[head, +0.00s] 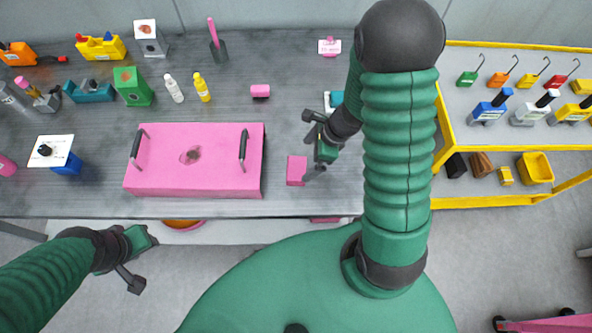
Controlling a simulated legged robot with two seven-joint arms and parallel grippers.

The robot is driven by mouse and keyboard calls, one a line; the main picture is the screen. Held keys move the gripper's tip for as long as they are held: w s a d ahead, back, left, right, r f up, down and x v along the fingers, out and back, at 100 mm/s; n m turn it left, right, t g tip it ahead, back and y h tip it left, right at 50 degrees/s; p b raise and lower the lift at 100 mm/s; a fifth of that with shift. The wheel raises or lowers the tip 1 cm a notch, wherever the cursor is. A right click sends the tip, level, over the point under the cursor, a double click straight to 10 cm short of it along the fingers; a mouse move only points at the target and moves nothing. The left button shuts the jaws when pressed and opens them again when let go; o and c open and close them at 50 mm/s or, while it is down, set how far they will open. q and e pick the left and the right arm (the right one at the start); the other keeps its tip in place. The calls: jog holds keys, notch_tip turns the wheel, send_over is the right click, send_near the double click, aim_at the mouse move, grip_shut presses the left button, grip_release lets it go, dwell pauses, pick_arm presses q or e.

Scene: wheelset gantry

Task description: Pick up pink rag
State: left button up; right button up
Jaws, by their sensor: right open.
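A small pink folded piece (296,170), which looks like the rag, lies on the grey table near its front edge, right of the pink case. My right gripper (313,146) is open and empty, just above and to the right of this piece in the head view. Its lower finger shows close to the piece's right edge; I cannot tell whether they touch. A second small pink item (260,91) lies farther back. My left gripper (143,262) is open and empty in front of the table's front edge, at lower left.
A pink case (190,178) with two dark handles fills the middle front of the table (215,105). Bottles, a green box (132,86) and tools stand behind and left. A yellow-framed shelf (520,148) with tools stands right.

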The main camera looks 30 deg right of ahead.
aim_at(297, 168)
jog(key=x, duration=0.2)
jog(key=b+x, duration=0.1)
jog(key=x, duration=0.3)
jog(key=shift+s+a, duration=0.3)
jog(key=shift+s, duration=0.05)
jog(key=shift+w+a+f, duration=0.1)
jog(key=shift+w, duration=0.1)
jog(key=shift+w+f, duration=0.1)
jog(key=shift+w, duration=0.05)
jog(key=shift+c, duration=1.4)
jog(key=shift+d, duration=0.2)
jog(key=c, duration=0.7)
jog(key=shift+a, duration=0.1)
jog(key=shift+c, duration=1)
